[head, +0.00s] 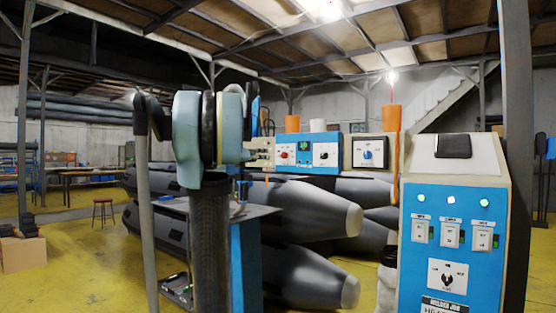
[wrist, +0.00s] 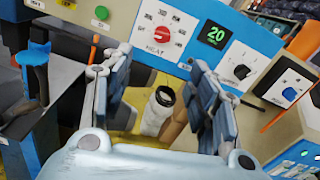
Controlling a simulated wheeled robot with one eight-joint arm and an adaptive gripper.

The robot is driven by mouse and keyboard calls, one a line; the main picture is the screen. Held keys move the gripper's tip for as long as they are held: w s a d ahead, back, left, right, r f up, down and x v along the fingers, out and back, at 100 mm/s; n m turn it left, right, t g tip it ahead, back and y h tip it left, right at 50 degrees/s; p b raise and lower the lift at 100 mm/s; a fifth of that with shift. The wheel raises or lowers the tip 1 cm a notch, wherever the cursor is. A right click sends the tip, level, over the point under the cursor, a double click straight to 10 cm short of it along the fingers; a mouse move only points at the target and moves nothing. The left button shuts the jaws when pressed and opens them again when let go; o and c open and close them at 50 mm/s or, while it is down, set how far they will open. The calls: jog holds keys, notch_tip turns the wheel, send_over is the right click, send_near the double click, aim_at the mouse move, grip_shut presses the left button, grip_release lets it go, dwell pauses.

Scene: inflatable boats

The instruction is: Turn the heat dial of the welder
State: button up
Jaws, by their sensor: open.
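The welder (head: 309,138) has a blue front panel, which also shows in the wrist view (wrist: 190,45). Its heat dial is a red knob (wrist: 160,34) on a white plate marked HEAT. The dial also shows small in the head view (head: 284,155).
A large blue control cabinet (head: 455,240) with switches stands at the right. Grey inflatable tubes (head: 310,215) lie behind and below the welder. An orange post (head: 391,120) stands nearby. Yellow floor is open at left.

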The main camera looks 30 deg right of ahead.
aim_at(281, 155)
jog(key=x, duration=1.7)
jog(key=shift+w+d+r, duration=0.1)
jog(key=shift+d, duration=0.05)
jog(key=c, duration=1.1)
